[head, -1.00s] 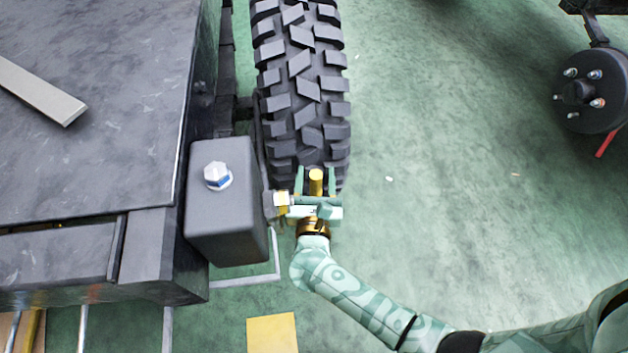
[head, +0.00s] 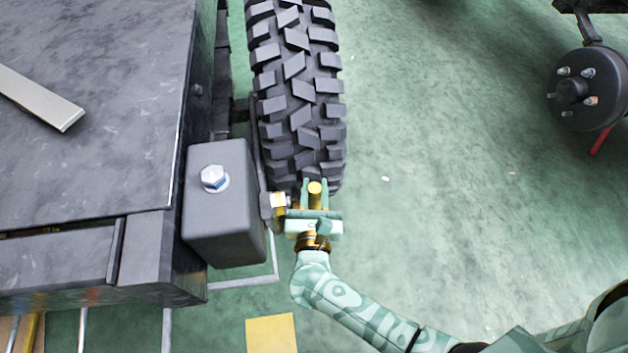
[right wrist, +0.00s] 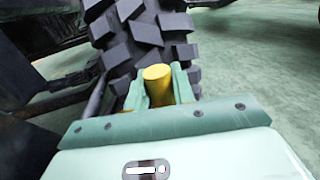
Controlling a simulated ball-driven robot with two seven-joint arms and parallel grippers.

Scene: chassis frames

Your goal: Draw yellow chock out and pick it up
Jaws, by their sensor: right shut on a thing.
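The yellow chock (head: 315,191) shows as a yellow rounded end at the foot of the black knobbly tyre (head: 298,90). My right gripper (head: 314,196) is shut on it, one finger on each side. In the right wrist view the chock (right wrist: 158,84) stands between the two green fingers (right wrist: 160,92), with the tyre (right wrist: 140,35) just behind it. The chock's lower part is hidden by the gripper. I cannot tell whether it still touches the tyre. My left gripper is not in view.
A dark chassis box (head: 222,205) with a large bolt stands close left of my gripper. A dark flat deck (head: 90,110) with a grey bar (head: 38,97) fills the left. A wheel hub (head: 582,90) is at the upper right. Green floor (head: 430,200) lies open to the right.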

